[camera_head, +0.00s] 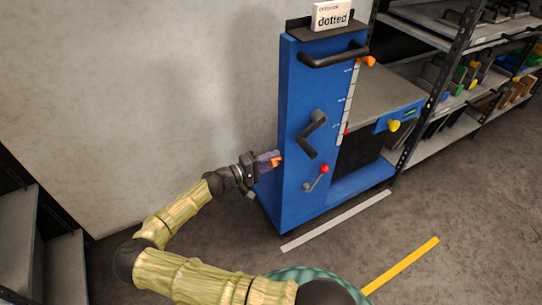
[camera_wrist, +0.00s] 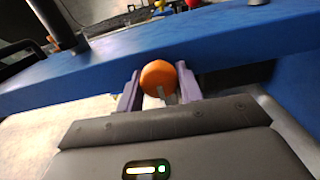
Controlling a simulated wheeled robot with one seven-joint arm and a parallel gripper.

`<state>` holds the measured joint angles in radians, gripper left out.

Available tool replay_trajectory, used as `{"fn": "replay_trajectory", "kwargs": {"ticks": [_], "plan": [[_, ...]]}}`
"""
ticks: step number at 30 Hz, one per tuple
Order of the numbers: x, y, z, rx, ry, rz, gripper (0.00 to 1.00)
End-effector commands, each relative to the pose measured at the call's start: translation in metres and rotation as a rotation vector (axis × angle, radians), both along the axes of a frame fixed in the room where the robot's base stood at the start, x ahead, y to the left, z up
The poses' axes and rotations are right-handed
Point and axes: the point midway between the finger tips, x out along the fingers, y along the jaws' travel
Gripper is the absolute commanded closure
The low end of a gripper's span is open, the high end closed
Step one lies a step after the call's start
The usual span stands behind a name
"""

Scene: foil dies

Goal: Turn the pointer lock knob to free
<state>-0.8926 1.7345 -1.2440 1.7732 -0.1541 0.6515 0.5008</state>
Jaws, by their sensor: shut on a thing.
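An orange knob (camera_head: 275,161) sits on the left side of the blue machine column (camera_head: 292,100). My gripper (camera_head: 268,160) is shut on this knob, coming in from the left. In the wrist view the orange knob (camera_wrist: 158,74) shows between my two purple fingers (camera_wrist: 160,92), against the blue column. The fingers hide parts of the knob's sides, and I cannot read any free or locked mark. Another orange part, a pointer or knob (camera_head: 368,61), sits at the top of the white scale (camera_head: 350,98).
The column also bears a black top handle (camera_head: 333,56), a dark crank (camera_head: 312,135) and a red-balled lever (camera_head: 323,170). A yellow knob (camera_head: 394,125) is at the right. Shelves (camera_head: 440,60) stand behind. A wall is at the left; the floor in front is open.

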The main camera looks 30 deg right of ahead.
Motion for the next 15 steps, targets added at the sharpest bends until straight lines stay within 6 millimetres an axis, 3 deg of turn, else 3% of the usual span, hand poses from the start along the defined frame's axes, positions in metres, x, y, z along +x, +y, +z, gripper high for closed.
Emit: {"fn": "replay_trajectory", "kwargs": {"ticks": [15], "plan": [[0.0013, 0.0007, -0.0011, 0.000, 0.042, 0.004, 0.87]]}}
